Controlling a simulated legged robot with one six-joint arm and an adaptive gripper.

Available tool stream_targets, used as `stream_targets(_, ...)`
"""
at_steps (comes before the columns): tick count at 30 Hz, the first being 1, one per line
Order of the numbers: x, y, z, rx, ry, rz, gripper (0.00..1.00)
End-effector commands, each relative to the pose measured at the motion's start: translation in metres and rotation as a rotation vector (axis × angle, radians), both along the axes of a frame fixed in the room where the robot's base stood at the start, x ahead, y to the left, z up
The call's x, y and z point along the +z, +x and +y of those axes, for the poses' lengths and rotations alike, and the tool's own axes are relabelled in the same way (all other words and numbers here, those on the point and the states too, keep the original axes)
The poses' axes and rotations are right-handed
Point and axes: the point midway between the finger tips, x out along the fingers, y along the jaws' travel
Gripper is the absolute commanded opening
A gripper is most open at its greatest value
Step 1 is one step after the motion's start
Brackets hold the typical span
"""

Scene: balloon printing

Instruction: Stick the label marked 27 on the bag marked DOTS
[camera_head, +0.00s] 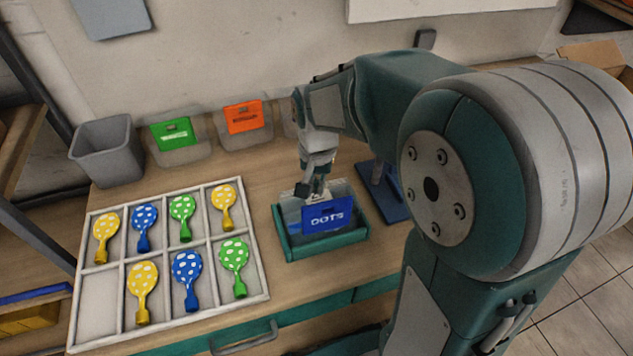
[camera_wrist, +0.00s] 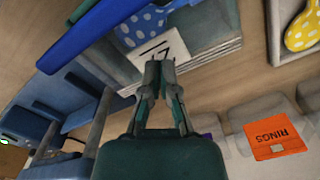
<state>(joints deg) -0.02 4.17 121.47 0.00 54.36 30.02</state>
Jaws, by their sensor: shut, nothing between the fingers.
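The bag marked DOTS (camera_head: 328,217) stands in a teal tray (camera_head: 320,248) at the middle of the head view, its blue header facing front. My gripper (camera_head: 314,192) points down just behind that header. In the wrist view its fingertips (camera_wrist: 160,63) are close together, with nothing seen held between them. A white label (camera_wrist: 165,50) with partly hidden dark digits lies right by the fingertips; I can read only what looks like a 7. A blue dotted balloon (camera_wrist: 145,22) shows beside it. Whether the label is stuck to the bag cannot be told.
A white divided tray (camera_head: 262,298) holds several dotted yellow, blue and green balloons at left. Bags with green (camera_head: 174,133) and orange (camera_head: 243,116) headers stand at the back, near a grey bin (camera_head: 106,150). A blue stand (camera_head: 383,192) is right of the teal tray.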

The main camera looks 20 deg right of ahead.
Motion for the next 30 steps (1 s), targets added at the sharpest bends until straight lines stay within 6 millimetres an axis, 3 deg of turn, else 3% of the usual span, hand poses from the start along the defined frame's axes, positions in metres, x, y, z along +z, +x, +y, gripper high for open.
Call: stream_targets(30, -0.013, 0.000, 0.000, 0.000, 0.000, 0.000, 0.00)
